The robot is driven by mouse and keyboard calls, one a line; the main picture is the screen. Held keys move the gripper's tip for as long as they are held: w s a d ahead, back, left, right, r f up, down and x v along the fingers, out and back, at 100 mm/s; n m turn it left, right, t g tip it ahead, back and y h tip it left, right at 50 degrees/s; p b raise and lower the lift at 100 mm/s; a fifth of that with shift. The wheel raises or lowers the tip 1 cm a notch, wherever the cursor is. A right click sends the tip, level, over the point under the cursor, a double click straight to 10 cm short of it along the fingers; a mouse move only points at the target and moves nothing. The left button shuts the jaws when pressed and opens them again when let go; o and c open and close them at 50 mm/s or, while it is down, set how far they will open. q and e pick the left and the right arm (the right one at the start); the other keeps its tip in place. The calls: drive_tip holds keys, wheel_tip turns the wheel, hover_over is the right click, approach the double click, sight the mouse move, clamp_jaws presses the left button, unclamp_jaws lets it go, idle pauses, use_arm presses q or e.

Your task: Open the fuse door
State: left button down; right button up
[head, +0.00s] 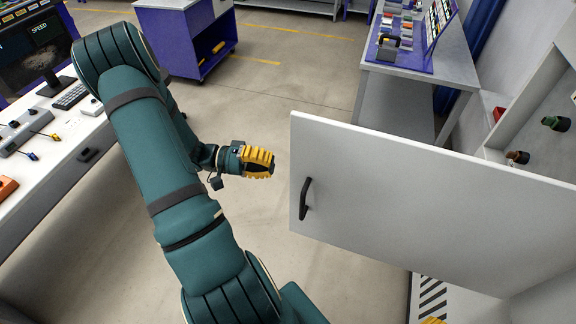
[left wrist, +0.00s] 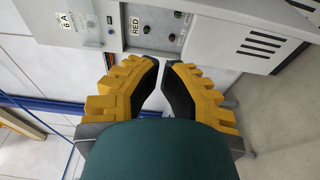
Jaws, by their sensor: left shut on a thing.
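A large pale grey door (head: 420,190) stands swung out at the right in the head view, with a black bar handle (head: 306,198) near its left edge. Behind it, part of an open cabinet (head: 535,105) shows. My left gripper (head: 272,163) is left of the door, apart from the handle. In the left wrist view its yellow and black fingers (left wrist: 163,75) are close together at the tips. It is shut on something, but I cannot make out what. A small yellow piece at the bottom edge, perhaps my right gripper (head: 432,321), barely shows.
A white desk (head: 75,145) with a keyboard is at the left. A purple cart (head: 185,40) and a bench (head: 425,65) with small parts stand at the back. Knobs (head: 555,123) show in the cabinet. The floor between is clear.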

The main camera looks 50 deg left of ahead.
use_arm(q)
drive_tip(key=shift+v, duration=1.25)
